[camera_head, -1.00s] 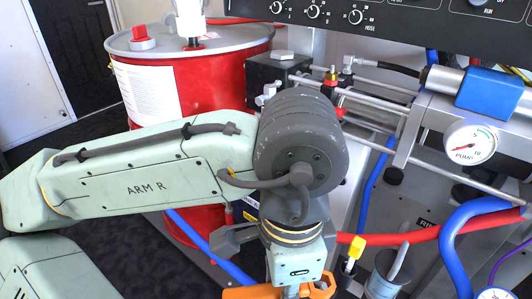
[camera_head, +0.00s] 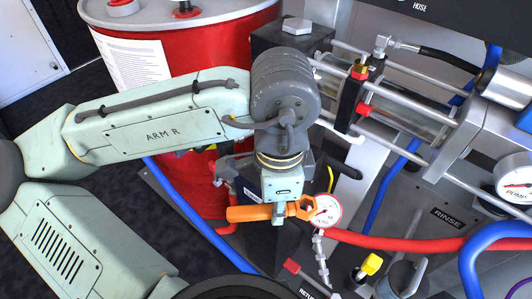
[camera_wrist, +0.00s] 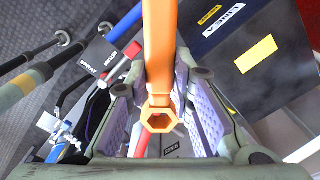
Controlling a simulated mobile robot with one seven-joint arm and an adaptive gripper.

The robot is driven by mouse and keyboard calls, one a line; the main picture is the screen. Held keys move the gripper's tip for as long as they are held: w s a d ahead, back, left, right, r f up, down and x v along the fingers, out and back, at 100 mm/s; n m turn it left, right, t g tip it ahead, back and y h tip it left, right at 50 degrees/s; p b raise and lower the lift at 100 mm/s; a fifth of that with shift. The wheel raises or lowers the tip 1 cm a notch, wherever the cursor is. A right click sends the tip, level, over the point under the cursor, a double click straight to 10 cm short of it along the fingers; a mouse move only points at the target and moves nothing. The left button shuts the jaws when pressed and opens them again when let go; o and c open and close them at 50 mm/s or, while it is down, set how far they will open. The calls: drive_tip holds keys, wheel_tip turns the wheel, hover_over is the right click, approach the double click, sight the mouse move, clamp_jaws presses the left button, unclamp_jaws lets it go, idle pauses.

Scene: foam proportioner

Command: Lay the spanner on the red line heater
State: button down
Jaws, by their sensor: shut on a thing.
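My gripper (camera_head: 279,214) is shut on an orange spanner (camera_head: 247,213), which lies crosswise in the jaws. A dark box (camera_head: 264,246) stands below and behind my gripper. A dark box with a "LINE A" label (camera_wrist: 224,18) shows at upper right in the wrist view. I cannot tell for sure which part is the red line heater.
A red drum (camera_head: 195,55) stands behind my arm. A red hose (camera_head: 420,243) runs right from near the gauge, and blue hoses curve nearby. A yellow-topped valve (camera_head: 371,265) and a red-handled part (camera_head: 292,266) stand in front. Metal rods and pump parts crowd the right.

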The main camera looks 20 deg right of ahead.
drive_tip(key=w+p, duration=0.1)
drive_tip(key=p, duration=0.2)
drive_tip(key=w+p, duration=0.2)
drive_tip(key=p, duration=0.2)
drive_tip(key=w+p, duration=0.2)
drive_tip(key=p, duration=0.2)
drive_tip(key=shift+w+d+r, duration=0.2)
drive_tip(key=shift+d+r, duration=0.05)
drive_tip(key=w, duration=0.1)
drive_tip(key=w+f, duration=0.1)
drive_tip(key=w, duration=0.2)
drive_tip(key=shift+w+d+f, duration=0.25)
drive_tip(key=shift+w, duration=0.1)
drive_tip(key=f, duration=0.1)
drive_tip(key=f+p, duration=0.1)
drive_tip(key=shift+w+f, duration=0.3)
drive_tip(key=shift+f, duration=0.5)
drive_tip(key=shift+f, duration=0.1)
drive_tip(key=shift+f, duration=0.15)
drive_tip(key=c, duration=1.4)
unclamp_jaws()
